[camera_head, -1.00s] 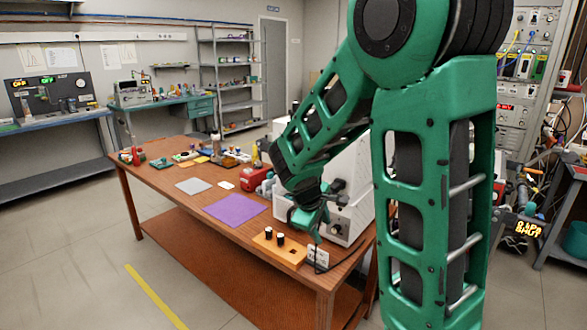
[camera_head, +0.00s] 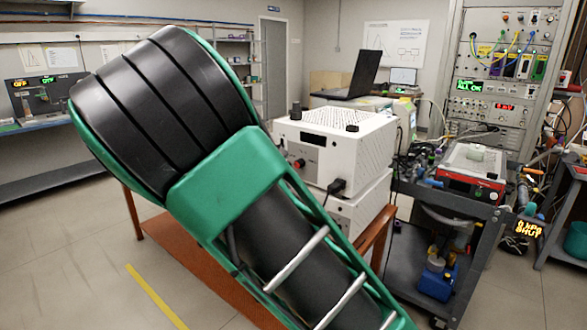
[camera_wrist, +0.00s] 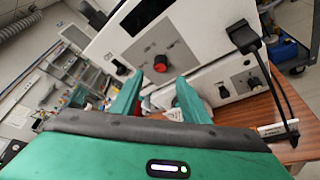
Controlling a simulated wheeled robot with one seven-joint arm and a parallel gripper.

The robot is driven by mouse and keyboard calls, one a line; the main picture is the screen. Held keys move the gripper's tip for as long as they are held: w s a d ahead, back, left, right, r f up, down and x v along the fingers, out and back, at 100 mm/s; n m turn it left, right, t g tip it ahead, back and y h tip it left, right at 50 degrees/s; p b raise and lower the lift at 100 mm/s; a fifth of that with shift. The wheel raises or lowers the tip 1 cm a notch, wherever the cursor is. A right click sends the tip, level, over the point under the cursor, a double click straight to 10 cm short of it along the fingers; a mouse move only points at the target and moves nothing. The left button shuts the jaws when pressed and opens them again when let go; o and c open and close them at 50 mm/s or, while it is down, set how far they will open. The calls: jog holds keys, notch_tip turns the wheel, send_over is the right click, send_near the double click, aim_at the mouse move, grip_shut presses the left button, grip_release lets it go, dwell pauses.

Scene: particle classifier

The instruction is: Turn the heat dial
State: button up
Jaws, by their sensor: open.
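A white boxy instrument (camera_head: 330,145) stands stacked on another white unit (camera_head: 350,215) at the table's right end. Its front has a dark display window and a red knob (camera_head: 299,163). In the wrist view the red knob (camera_wrist: 160,63) lies just beyond the fingertips, with a black knob (camera_wrist: 122,68) to its left. I cannot read which is the heat dial. My gripper (camera_wrist: 160,92) is open, with nothing visible held; my arm hides it in the head view.
A black cable (camera_wrist: 262,75) hangs from the instrument to the right of my gripper. A dark cart (camera_head: 440,200) carrying a red-and-white device (camera_head: 472,170) stands right of the table (camera_head: 378,240). My arm hides most of the tabletop. A laptop (camera_head: 352,78) sits behind.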

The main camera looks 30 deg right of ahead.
aim_at(297, 165)
jog(key=x, duration=0.8)
jog(key=shift+w+d+f, duration=0.1)
jog(key=c, duration=1.1)
